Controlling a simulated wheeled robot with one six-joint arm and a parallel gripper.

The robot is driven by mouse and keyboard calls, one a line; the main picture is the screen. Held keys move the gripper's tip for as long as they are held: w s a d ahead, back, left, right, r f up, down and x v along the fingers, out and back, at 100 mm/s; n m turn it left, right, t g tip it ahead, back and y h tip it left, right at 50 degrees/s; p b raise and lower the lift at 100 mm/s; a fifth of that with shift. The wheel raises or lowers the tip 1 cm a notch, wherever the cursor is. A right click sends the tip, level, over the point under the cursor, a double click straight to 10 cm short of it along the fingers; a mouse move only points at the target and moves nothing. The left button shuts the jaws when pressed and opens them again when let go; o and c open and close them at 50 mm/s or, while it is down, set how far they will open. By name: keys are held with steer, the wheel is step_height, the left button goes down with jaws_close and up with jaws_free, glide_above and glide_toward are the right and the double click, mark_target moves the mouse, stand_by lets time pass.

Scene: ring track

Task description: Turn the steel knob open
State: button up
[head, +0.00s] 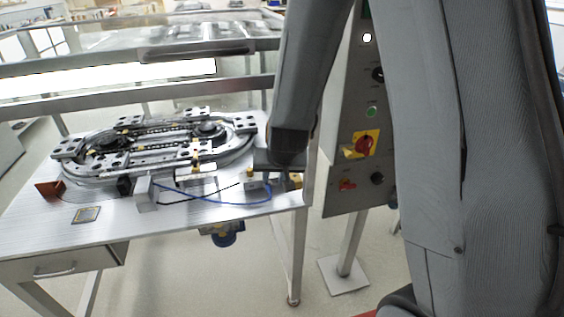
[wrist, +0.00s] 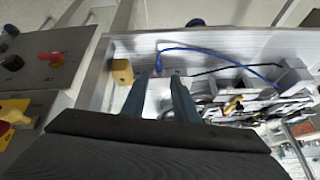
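My gripper (wrist: 160,82) is open in the wrist view, its two blue-grey fingers apart over the edge of the metal table. In the head view its dark body is at the table's right front corner, below my forearm. A small fitting (wrist: 158,66) with a blue hose shows just beyond and between the fingertips. A yellow block (wrist: 122,72) is left of the fingers; a yellow block also shows in the head view (head: 296,181). I cannot make out the steel knob clearly; the fingers and gripper body hide part of this area.
The ring track (head: 160,145) fills the table's (head: 130,232) middle. A grey control panel (head: 355,110) with a red-and-yellow switch (head: 365,145) stands close to the right. The blue hose (head: 215,202) runs along the table front. A blue-bottomed unit (head: 224,237) hangs below the edge.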

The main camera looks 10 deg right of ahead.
steer(key=w+d+f+m+t+h+p, duration=0.1)
steer(key=w+f+t+h, duration=0.1)
steer(key=w, duration=0.1)
steer(key=w+d+f+m+t+h+p, duration=0.1)
steer(key=w+f+h, duration=0.1)
steer(key=w, duration=0.2)
steer(key=w+f+m+t+h+p, duration=0.1)
steer(key=w+f+t+h+p, duration=0.1)
steer(key=w, duration=0.2)
steer(key=shift+w+d+f+m+t+h, duration=0.2)
steer(key=shift+d+m+t+h, duration=0.1)
steer(key=shift+d+h, duration=0.1)
steer(key=shift+p+x, duration=1.15)
steer(key=shift+x, duration=2.3)
steer(key=shift+f, duration=0.1)
jaws_close()
